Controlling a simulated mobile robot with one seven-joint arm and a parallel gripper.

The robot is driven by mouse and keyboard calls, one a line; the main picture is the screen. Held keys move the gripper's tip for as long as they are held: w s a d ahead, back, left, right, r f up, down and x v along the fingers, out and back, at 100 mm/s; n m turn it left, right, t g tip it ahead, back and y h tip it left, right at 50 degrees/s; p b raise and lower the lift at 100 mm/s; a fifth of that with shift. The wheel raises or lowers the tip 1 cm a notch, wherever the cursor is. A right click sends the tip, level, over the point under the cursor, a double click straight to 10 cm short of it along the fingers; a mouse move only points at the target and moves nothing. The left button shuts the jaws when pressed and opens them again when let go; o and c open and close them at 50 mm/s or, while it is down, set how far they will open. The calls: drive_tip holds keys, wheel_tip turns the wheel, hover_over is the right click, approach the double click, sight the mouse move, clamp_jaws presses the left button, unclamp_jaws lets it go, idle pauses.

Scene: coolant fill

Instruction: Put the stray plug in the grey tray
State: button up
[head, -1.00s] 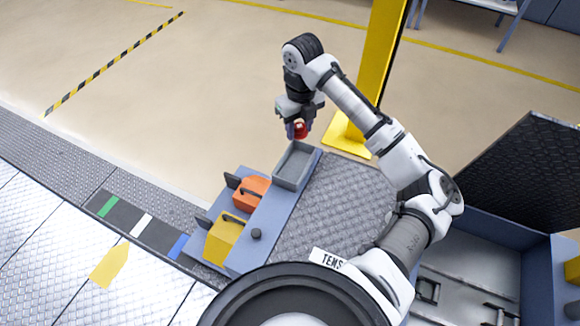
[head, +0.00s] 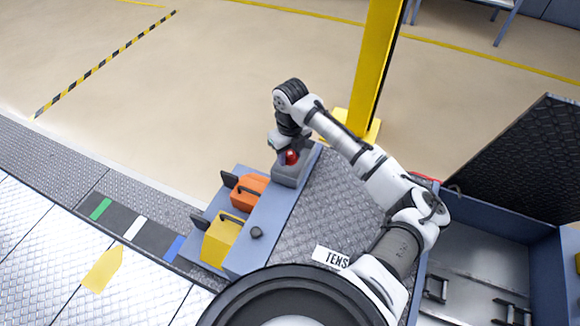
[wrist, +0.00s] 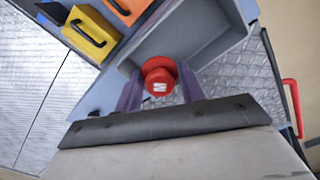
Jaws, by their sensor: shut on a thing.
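The stray plug (wrist: 159,78) is red and round-topped, with a small white mark on its side. My gripper (wrist: 159,92) is shut on it, with one purple finger on each side. The plug also shows red at my gripper in the head view (head: 291,157). The grey tray (wrist: 203,61) is a shallow open box, and the plug is over it in the wrist view. In the head view the tray (head: 287,178) is largely covered by my gripper. I cannot tell whether the plug touches the tray's floor.
An orange box (head: 250,190) and a yellow box (head: 222,241), both with dark handles, stand beside the tray on a blue rack. A black knob (head: 256,232) sits near them. A yellow post (head: 377,70) rises behind my arm. An open bin (head: 480,260) is at right.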

sight(290, 172)
drive_tip(key=shift+f+b, duration=0.55)
drive_tip(key=shift+f, duration=1.9)
drive_tip(key=shift+f, duration=0.1)
drive_tip(key=shift+f, duration=0.15)
drive_tip(key=o, duration=0.7)
drive_tip(key=shift+c, duration=0.2)
wheel_tip(290, 172, up, 12)
drive_tip(key=p, duration=0.3)
drive_tip(key=shift+r, duration=0.25)
